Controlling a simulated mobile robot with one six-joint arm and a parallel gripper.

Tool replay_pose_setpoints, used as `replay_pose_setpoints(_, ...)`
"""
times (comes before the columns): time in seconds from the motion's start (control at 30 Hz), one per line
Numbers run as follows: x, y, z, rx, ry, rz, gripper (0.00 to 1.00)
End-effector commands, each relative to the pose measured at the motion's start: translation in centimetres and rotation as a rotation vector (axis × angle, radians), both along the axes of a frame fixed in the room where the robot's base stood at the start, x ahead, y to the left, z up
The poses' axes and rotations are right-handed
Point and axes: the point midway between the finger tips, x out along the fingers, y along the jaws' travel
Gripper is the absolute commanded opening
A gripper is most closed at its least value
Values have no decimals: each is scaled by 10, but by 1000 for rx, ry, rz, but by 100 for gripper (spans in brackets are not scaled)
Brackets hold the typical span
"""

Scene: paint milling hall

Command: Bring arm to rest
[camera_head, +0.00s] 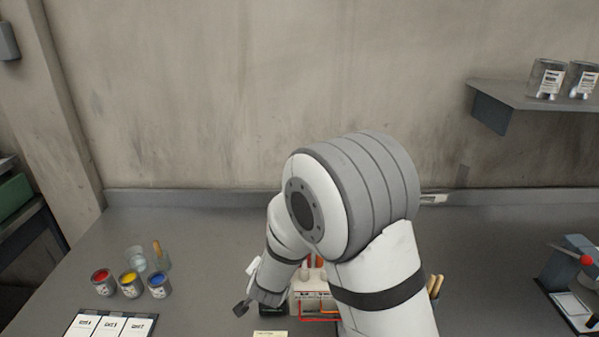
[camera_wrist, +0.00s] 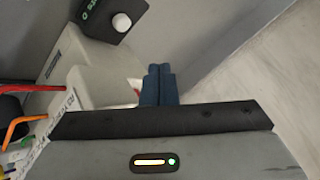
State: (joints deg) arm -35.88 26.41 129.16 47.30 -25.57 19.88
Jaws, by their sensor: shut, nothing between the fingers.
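My arm reaches over the grey bench in the middle of the head view, bent down and to the left. My gripper (camera_head: 241,308) shows as a small dark tip low over the bench, left of a white block with red and orange parts (camera_head: 312,290). In the wrist view my gripper (camera_wrist: 159,72) shows two dark blue fingers together, with nothing between them. Pale block shapes (camera_wrist: 75,85) and red and orange strands (camera_wrist: 25,122) lie to the left of the fingers. My arm hides part of the bench.
Red (camera_head: 103,281), yellow (camera_head: 131,284) and blue (camera_head: 159,284) paint cans stand at left, near clear glassware (camera_head: 136,258) and a card sheet (camera_head: 108,326). A wall shelf (camera_head: 520,97) holds two cans. A device with a red knob (camera_head: 586,260) stands at right.

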Motion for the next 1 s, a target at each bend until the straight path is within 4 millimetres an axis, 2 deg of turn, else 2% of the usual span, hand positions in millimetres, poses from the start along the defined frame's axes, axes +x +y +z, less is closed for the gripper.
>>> replay_pose_setpoints(0.13,-1,-16,26,7,31,59,0)
replay_pose_setpoints(0.23,-10,-37,53,-4,74,140,0)
replay_pose_setpoints(0.47,-51,-97,103,-84,177,324,0)
replay_pose_setpoints(0.57,-78,-130,122,-142,228,392,0)
replay_pose_setpoints(0.67,-113,-168,138,-218,295,455,0)
replay_pose_setpoints(0.8,-170,-221,155,-330,408,512,0)
replay_pose_setpoints(0.9,-210,-253,163,-401,496,531,0)
replay_pose_setpoints(0.97,-227,-264,162,-433,524,537,0)
replay_pose_setpoints(1.0,-226,-261,158,-439,490,535,0)
